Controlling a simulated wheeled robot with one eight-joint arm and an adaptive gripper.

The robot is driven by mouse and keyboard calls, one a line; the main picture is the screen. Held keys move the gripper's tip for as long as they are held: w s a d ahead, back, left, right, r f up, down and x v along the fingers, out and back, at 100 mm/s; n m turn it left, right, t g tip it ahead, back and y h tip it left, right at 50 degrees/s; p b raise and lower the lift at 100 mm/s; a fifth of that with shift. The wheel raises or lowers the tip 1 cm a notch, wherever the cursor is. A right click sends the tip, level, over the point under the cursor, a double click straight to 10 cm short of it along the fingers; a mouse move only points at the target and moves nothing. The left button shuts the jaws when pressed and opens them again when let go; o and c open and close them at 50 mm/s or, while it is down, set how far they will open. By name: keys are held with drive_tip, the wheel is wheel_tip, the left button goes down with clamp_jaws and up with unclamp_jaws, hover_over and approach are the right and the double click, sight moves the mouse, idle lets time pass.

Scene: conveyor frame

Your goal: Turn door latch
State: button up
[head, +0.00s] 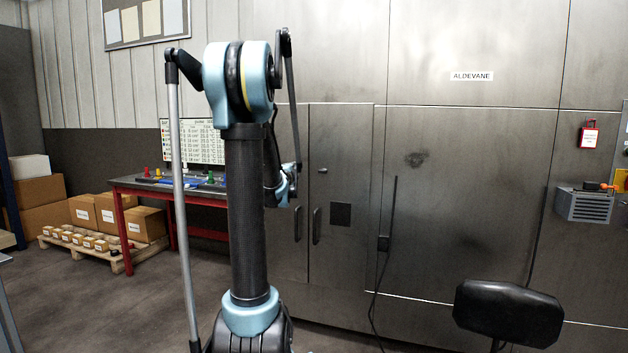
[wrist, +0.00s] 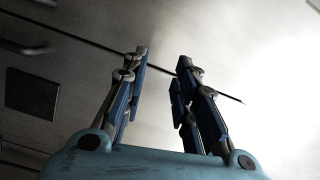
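A small light latch handle (head: 322,170) sits on the grey metal door (head: 345,150), above two dark vertical pull handles and a dark square panel. My gripper (wrist: 162,55) points at the metal front in the wrist view. Its two fingers are apart, with nothing seen between them. I cannot make out the latch in the wrist view; the fingers may cover it. In the head view my arm hides most of the gripper, which is just left of the latch; I cannot tell whether they touch.
The pull handle (head: 317,225) and dark panel (head: 341,214) lie below the latch. A red-framed bench (head: 123,225) with a screen stands left. A black chair back (head: 508,314) is at front right. A cable (head: 376,290) hangs by the door.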

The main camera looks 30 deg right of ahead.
sight(321, 172)
drive_tip(key=s+d+f+m+g+h, duration=0.1)
drive_tip(key=d+m+g+h, duration=0.15)
drive_tip(key=d, duration=0.25)
drive_tip(key=s+d+f+m+g+h, duration=0.1)
drive_tip(key=s+d+f+m, duration=0.15)
drive_tip(key=d, duration=0.35)
drive_tip(key=x, duration=0.7)
drive_tip(key=shift+w+r, duration=0.4)
drive_tip(key=shift+w, duration=0.3)
clamp_jaws()
drive_tip(key=shift+t, duration=0.25)
